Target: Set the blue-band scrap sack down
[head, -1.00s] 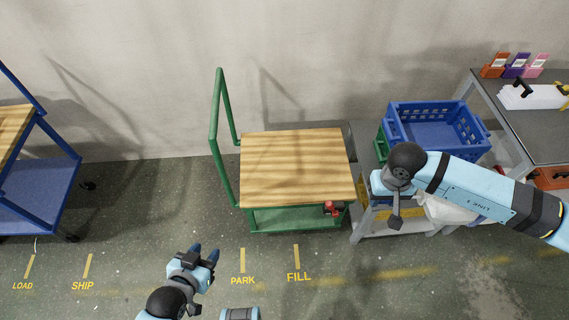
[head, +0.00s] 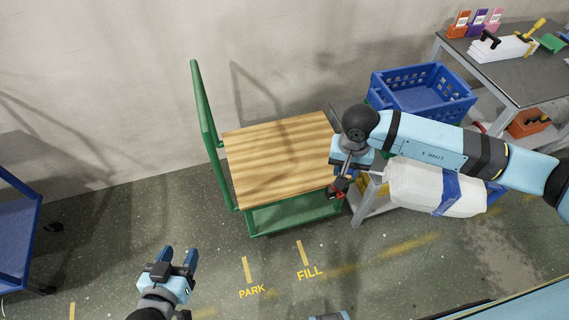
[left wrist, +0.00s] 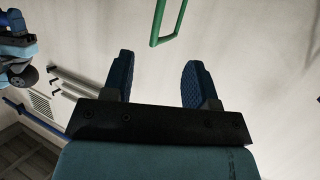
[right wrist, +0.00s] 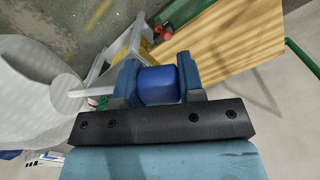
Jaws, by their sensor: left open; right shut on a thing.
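The blue-band scrap sack (head: 408,180) is a white, bulging sack with a blue band (head: 446,192) around it. In the head view it lies lengthwise beneath my right forearm, partly hidden by it. My right gripper (head: 345,180) is shut at the sack's narrow neck end, beside the green cart's right front corner. In the right wrist view, its fingers close on a blue piece (right wrist: 158,86), with a pale neck leading left to the white sack (right wrist: 35,100). My left gripper (head: 179,254) is open and empty, above the floor left of the PARK mark.
The green cart's wooden top (head: 280,150) is bare. A blue crate (head: 422,95) stands behind my right arm, by a grey workbench (head: 510,65). A blue cart (head: 15,215) is at the left edge. Floor around the PARK and FILL marks (head: 310,272) is clear.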

